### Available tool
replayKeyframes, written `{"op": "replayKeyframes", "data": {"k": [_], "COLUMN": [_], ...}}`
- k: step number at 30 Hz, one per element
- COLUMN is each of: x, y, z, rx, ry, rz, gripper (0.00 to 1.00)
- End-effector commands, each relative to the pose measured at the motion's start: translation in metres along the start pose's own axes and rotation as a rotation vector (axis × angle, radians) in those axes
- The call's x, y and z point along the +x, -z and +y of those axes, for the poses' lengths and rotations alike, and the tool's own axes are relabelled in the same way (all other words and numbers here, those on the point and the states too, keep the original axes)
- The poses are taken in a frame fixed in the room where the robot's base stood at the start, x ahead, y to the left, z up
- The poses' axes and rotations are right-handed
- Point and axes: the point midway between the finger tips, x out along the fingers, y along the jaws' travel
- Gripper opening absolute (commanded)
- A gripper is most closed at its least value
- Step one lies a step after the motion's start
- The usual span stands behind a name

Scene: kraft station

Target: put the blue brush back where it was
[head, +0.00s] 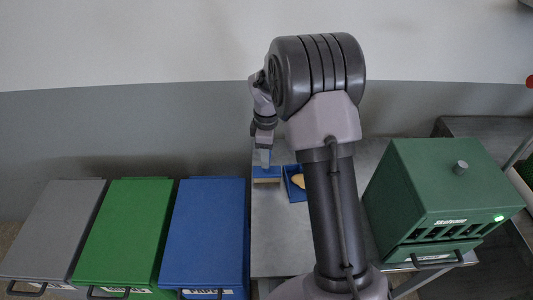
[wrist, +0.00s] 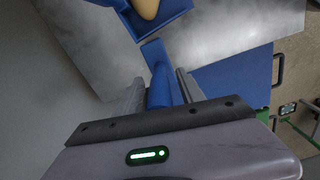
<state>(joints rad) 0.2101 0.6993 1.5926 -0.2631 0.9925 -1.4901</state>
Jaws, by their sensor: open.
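The blue brush (head: 267,172) shows at the left part of the metal table, its blue block above pale bristles. My gripper (head: 264,148) is over it, by the upright handle. In the wrist view the blue brush (wrist: 156,60) runs between the two fingers of my gripper (wrist: 160,84), with its handle reaching back toward the palm. The jaws are open, with a gap visible beside the handle. Whether the bristles touch the table is hard to tell.
A blue tray (head: 290,189) holding a yellowish object (head: 298,181) is just right of the brush. Grey (head: 55,225), green (head: 125,230) and blue (head: 205,230) lidded bins stand left. A green slotted box (head: 440,195) stands right. My arm hides the table's middle.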

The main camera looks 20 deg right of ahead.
Motion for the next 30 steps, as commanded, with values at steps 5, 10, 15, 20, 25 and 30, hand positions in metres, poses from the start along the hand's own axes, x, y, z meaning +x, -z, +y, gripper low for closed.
{"op": "replayKeyframes", "data": {"k": [5,10,15,20,25,30], "x": [-0.038,-0.087,-0.117,-0.151,-0.239,-0.276], "y": [0.0,0.0,0.0,0.005,0.012,-0.001], "z": [0.001,0.001,0.0,-0.016,-0.111,-0.224], "rx": [0.0,0.0,0.0,0.083,0.499,0.955], "ry": [-0.005,-0.004,-0.002,-0.031,-0.112,-0.105], "rz": [0.001,0.001,0.001,0.026,0.178,0.392], "gripper": [0.46,0.46,0.46,0.46,0.46,0.46]}}
